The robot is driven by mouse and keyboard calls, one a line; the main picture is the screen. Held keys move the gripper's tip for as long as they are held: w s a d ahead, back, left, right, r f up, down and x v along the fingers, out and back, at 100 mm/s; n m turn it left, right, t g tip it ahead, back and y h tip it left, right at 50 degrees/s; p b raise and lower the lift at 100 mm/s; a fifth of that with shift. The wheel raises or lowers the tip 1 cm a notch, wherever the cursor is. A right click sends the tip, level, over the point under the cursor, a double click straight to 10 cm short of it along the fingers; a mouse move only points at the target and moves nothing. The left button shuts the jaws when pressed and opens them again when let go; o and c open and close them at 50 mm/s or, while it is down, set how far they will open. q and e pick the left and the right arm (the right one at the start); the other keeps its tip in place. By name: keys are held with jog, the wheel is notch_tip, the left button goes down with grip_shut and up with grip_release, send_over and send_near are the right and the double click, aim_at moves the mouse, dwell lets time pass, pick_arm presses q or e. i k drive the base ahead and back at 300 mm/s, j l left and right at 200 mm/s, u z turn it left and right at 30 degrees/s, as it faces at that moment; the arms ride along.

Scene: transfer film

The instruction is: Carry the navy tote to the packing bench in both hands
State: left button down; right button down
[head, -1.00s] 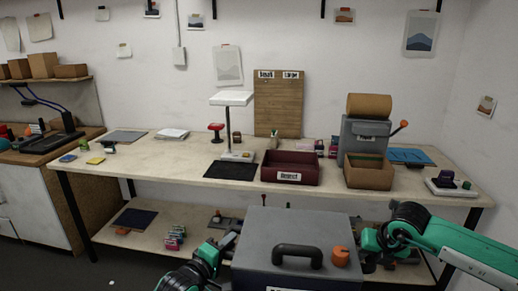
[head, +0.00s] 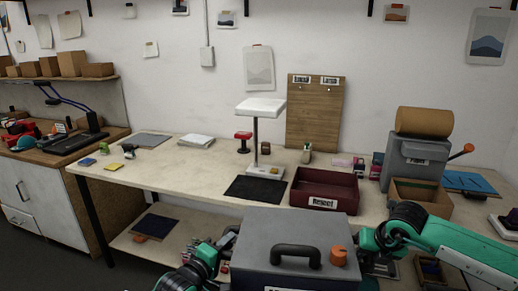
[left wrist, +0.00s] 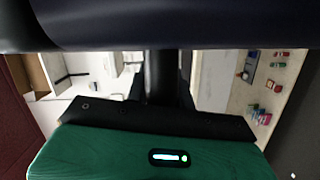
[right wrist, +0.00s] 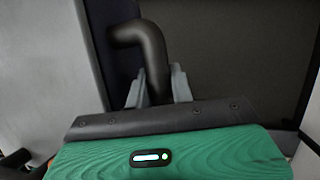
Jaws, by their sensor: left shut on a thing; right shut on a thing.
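A navy wall of the tote (left wrist: 160,25) crosses the top of the left wrist view. A navy strip (right wrist: 112,35) and a bent black handle (right wrist: 150,50) show in the right wrist view. My left gripper (head: 228,241) is shut on a dark bar at the tote's one side. My right gripper (head: 364,262) is shut on the black handle at the other side. Between them in the head view is a grey box (head: 255,235) with a black top handle and an orange knob; I cannot tell how it joins the tote. The packing bench (head: 185,170) stands ahead.
On the bench are a maroon Reject bin (head: 325,203), a dark mat (head: 255,189), a lamp (head: 262,107) and a grey paper dispenser (head: 415,160). The bench's left part has bare room between small items. A lower shelf (head: 175,240) lies beneath. A wooden side counter (head: 60,145) stands left.

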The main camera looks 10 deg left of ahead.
aim_at(171, 169)
jog(key=i+u, duration=1.15)
jog(key=u, duration=0.3)
jog(key=i+j+u, duration=0.1)
jog(key=i+u, duration=0.6)
jog(key=i, duration=0.7)
jog(key=i+j+z, duration=0.1)
jog(key=i+z, duration=0.2)
jog(key=i, duration=0.95)
jog(key=z, duration=1.25)
